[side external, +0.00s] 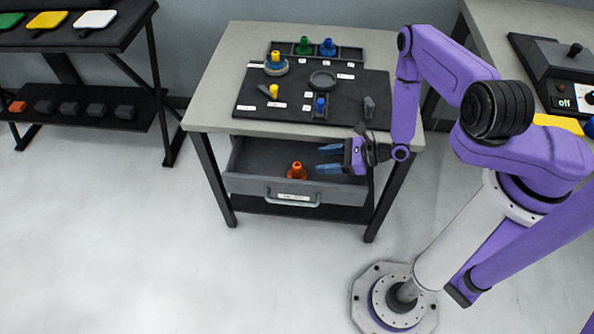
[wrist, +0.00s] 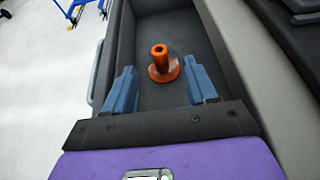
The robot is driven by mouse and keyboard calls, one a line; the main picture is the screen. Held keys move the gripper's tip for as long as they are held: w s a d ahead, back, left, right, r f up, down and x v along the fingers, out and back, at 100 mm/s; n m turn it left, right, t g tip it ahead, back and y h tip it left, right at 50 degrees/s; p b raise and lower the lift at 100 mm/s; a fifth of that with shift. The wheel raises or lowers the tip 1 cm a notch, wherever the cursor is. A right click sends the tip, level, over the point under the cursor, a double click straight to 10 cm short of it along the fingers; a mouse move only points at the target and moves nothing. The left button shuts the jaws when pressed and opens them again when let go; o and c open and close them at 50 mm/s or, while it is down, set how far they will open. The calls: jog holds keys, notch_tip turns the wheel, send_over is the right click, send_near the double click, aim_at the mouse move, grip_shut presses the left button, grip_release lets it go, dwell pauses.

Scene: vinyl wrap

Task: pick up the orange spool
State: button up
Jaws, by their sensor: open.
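The orange spool (side external: 297,171) stands upright in the open drawer (side external: 245,186) under the table. In the wrist view the orange spool (wrist: 163,66) has a wide round base and a narrow neck with a hole in its top. My gripper (side external: 322,159) is open, with blue fingers, at the right part of the drawer. In the wrist view my gripper (wrist: 162,82) has its fingers spread on either side of the line to the spool, which is a little beyond the fingertips. Nothing is between the fingers, and the spool is not touched.
The drawer floor around the orange spool is clear.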

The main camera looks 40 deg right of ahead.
aim_at(299, 165)
jog(key=x, duration=0.4)
jog(key=shift+x, duration=2.65)
jog(key=shift+s+f, duration=0.2)
jog(key=c, duration=1.1)
